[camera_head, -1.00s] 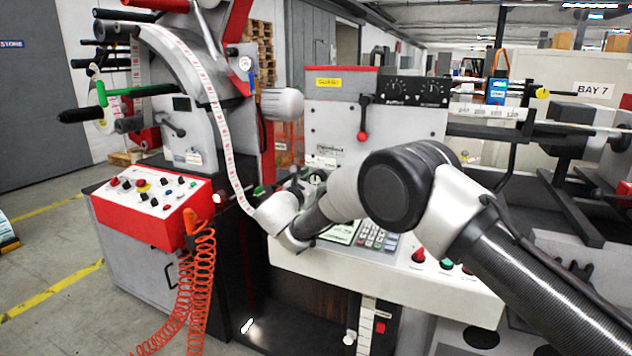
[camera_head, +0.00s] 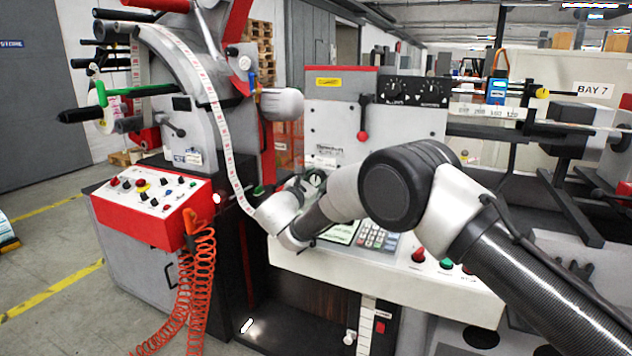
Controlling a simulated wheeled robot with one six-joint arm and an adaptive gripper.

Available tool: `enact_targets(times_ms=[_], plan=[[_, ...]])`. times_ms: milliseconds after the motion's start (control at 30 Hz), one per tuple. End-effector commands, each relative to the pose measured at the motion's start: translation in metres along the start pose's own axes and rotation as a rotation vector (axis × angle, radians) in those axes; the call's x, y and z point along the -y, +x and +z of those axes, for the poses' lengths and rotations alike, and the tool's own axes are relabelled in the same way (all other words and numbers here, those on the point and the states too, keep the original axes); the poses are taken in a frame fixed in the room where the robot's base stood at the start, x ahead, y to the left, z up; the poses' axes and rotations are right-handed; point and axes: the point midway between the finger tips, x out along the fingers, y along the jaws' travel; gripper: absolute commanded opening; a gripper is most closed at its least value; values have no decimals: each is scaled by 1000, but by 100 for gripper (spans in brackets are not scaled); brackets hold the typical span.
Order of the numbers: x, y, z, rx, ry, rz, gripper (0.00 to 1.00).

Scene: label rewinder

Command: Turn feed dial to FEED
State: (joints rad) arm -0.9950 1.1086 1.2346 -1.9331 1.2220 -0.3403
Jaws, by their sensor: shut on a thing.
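The feed dial (camera_head: 315,179) is a small, dark round control with a pale mark on the machine's console, just behind my wrist. Its lower part is hidden by my arm, and I cannot read its setting. My gripper (camera_head: 299,186) is at the dial's left side, small and mostly hidden behind my wrist. It is shut on the dial, though the fingertips are hard to make out.
A keypad (camera_head: 377,237) and red and green buttons (camera_head: 418,255) lie on the white console below my arm. A red control box (camera_head: 152,208) with a coiled orange hose (camera_head: 200,265) stands left.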

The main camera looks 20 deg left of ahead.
Motion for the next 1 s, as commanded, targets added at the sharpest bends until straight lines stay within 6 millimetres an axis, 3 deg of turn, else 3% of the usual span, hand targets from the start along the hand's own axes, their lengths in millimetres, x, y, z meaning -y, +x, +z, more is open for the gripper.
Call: enact_targets(times_ms=[500, 1000], plan=[[0, 0, 0, 0, 385, 0, 21], [1, 0, -1, 0, 515, -1, 22]])
